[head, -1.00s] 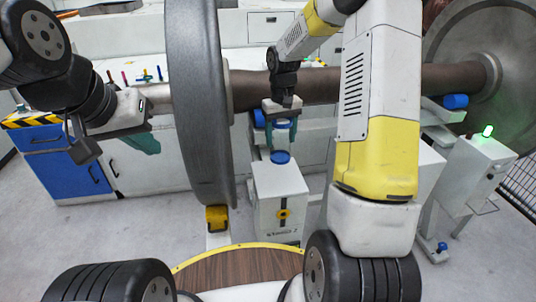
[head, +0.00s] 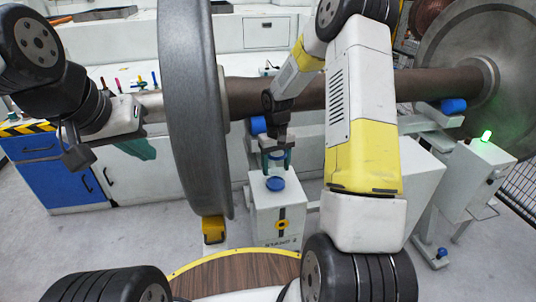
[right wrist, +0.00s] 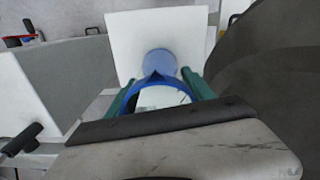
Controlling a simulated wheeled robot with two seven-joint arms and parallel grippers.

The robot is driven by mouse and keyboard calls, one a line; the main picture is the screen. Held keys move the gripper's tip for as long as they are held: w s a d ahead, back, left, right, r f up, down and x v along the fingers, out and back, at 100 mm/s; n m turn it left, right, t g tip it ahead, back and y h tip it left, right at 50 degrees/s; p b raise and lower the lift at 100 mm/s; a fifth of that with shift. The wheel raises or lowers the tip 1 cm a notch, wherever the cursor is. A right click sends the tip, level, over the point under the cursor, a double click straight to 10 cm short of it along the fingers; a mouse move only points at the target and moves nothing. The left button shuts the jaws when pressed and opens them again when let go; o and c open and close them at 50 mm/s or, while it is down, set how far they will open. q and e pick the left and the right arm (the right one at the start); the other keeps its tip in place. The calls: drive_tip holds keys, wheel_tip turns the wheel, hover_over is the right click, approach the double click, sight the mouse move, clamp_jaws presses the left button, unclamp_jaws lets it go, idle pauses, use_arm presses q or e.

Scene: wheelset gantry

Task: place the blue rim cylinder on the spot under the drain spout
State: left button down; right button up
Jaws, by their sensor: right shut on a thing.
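The blue rim cylinder (right wrist: 150,97) shows in the right wrist view as a blue ring around a pale body, between green fingers. My right gripper (head: 276,160) is shut on it in the head view, just above a white box (head: 290,222). A round blue spot (head: 275,184) lies on the box top. It also shows in the right wrist view (right wrist: 160,62), just beyond the cylinder's rim. The cylinder appears above the spot, apart from it in the head view. I cannot pick out the drain spout. My left gripper (head: 138,149) is at the left; its jaw gap is unclear.
A large grey wheel (head: 195,110) on a brown axle (head: 300,92) stands between my grippers, close to the right one. Another wheel (head: 480,60) is at the right. A blue cabinet (head: 55,168) and a console with a green lamp (head: 486,137) flank the gantry.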

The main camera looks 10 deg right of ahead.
drive_tip(key=shift+f, duration=0.1)
drive_tip(key=o, duration=1.4)
drive_tip(key=shift+c, duration=0.2)
